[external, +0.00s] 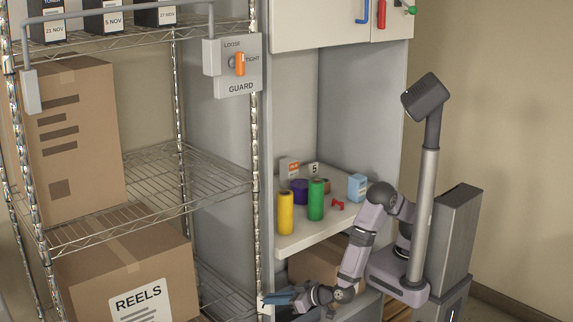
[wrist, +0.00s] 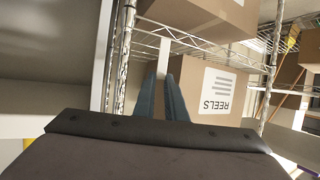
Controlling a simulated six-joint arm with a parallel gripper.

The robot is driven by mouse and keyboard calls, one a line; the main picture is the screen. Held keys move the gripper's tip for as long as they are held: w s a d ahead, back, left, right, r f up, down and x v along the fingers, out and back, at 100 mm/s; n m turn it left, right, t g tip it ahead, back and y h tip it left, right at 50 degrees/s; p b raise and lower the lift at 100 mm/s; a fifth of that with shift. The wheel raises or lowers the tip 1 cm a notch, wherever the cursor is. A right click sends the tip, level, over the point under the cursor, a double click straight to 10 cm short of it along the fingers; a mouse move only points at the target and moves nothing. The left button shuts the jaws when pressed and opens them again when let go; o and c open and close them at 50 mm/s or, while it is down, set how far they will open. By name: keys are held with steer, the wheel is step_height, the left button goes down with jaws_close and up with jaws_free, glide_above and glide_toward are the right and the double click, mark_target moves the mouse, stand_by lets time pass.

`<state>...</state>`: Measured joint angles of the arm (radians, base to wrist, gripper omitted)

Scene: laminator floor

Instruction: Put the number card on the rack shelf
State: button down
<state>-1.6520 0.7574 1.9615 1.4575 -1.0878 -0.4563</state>
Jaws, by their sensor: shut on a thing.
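My gripper (external: 278,298) is low in front of the wire rack's right post, below the cabinet's ledge. Its blue-grey fingers are shut on a thin white piece (external: 265,304), which also shows between the fingertips in the wrist view (wrist: 163,58). It looks like a card seen nearly edge-on; no number on it is readable. The wire rack (external: 190,180) stands at left in the external view, and its middle shelf has bare wire right of a tall brown carton. Another small card marked 5 (external: 314,169) stands on the cabinet ledge.
A guard box (external: 238,68) with an orange lever hangs on the rack's right post. A REELS carton (external: 130,275) sits below the middle shelf. Yellow (external: 285,212) and green (external: 316,200) rolls stand on the cabinet ledge above my gripper. Dated boxes fill part of the top shelf.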

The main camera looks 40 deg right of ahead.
steer(key=shift+w+a+r+p+x, duration=0.15)
steer(key=shift+r+x, duration=0.4)
steer(key=shift+x, duration=2.45)
steer(key=shift+w+a+r+p+x, duration=0.1)
steer(key=shift+w+r+x, duration=0.3)
steer(key=shift+x, duration=2.6)
steer(key=shift+a+r+p+x, duration=0.15)
steer(key=shift+r+x, duration=0.55)
steer(key=shift+x, duration=2.3)
steer(key=shift+f, duration=0.1)
steer(key=c, duration=1.8)
jaws_free()
